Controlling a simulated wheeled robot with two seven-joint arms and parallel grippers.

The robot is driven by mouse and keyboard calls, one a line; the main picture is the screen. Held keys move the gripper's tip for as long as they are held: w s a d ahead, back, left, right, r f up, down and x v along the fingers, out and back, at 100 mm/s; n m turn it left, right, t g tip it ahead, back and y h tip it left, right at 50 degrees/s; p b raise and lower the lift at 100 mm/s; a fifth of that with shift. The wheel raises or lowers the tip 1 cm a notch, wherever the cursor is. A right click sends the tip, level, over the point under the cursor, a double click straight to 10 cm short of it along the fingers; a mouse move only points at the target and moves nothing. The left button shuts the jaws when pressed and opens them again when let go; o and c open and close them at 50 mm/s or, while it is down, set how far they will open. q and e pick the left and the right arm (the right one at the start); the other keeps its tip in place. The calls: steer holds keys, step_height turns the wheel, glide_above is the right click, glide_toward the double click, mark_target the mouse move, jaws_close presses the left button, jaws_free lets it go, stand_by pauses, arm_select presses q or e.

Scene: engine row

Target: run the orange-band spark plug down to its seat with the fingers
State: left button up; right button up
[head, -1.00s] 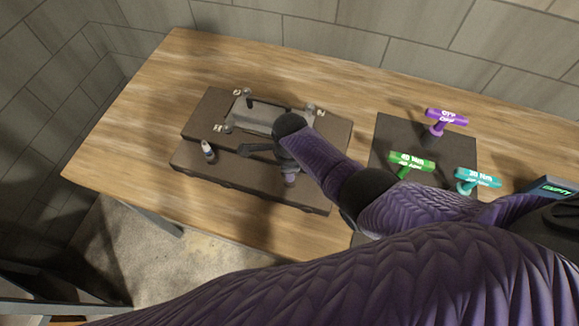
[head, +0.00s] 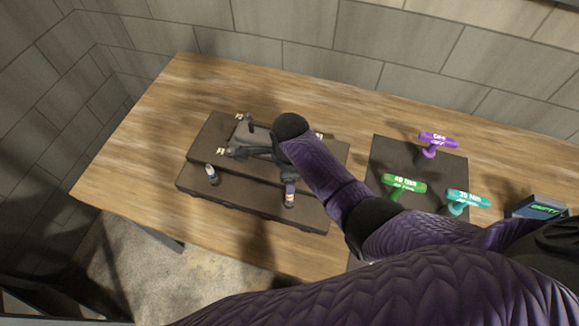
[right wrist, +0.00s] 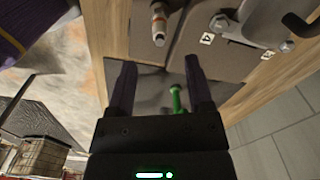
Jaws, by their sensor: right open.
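A spark plug (head: 289,196) stands upright near the right end of the dark block's front ledge (head: 245,203). A plug with an orange-brown band (right wrist: 158,22) shows at the top of the right wrist view, seemingly the same one. A second plug with a white top (head: 212,174) stands near the ledge's left end. My left gripper is not in view.
Purple (head: 437,140), green (head: 404,184) and teal (head: 467,198) T-handle tools stand on a dark mat (head: 385,151) to the right. A dark box with a display (head: 538,207) is at the right edge. Bare wood (head: 140,165) lies left of the block.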

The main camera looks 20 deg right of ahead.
steer(key=shift+r, duration=0.55)
steer(key=w+r+n+t+y+b, duration=0.15)
steer(key=w+n+b, duration=0.45)
steer(key=n+b, duration=1)
steer(key=s+f+n+g+b, duration=0.15)
steer(key=s+n+b, duration=0.35)
steer(key=n, duration=1.5)
steer(key=f, duration=0.6)
steer(key=s+f, duration=0.1)
steer(key=f, duration=0.2)
steer(key=shift+a+f, duration=0.1)
steer(key=shift+f, duration=0.3)
steer(key=shift+c, duration=0.5)
jaws_close()
steer(key=shift+r+p, duration=0.2)
steer(key=shift+p, duration=0.15)
steer(key=m+p, duration=0.3)
steer(key=m+t+p, duration=0.1)
steer(key=m+p, duration=0.3)
steer(key=shift+h+p, duration=0.25)
steer(key=shift+p, duration=0.05)
steer(key=m+h+p, duration=0.1)
steer(key=m+p, duration=0.4)
steer(key=m, duration=0.2)
steer(key=shift+m, duration=0.3)
steer(key=shift+f+m+p, duration=0.2)
steer(key=shift+m+p, duration=0.1)
steer(key=shift+m, duration=0.8)
steer(key=shift+f, duration=0.1)
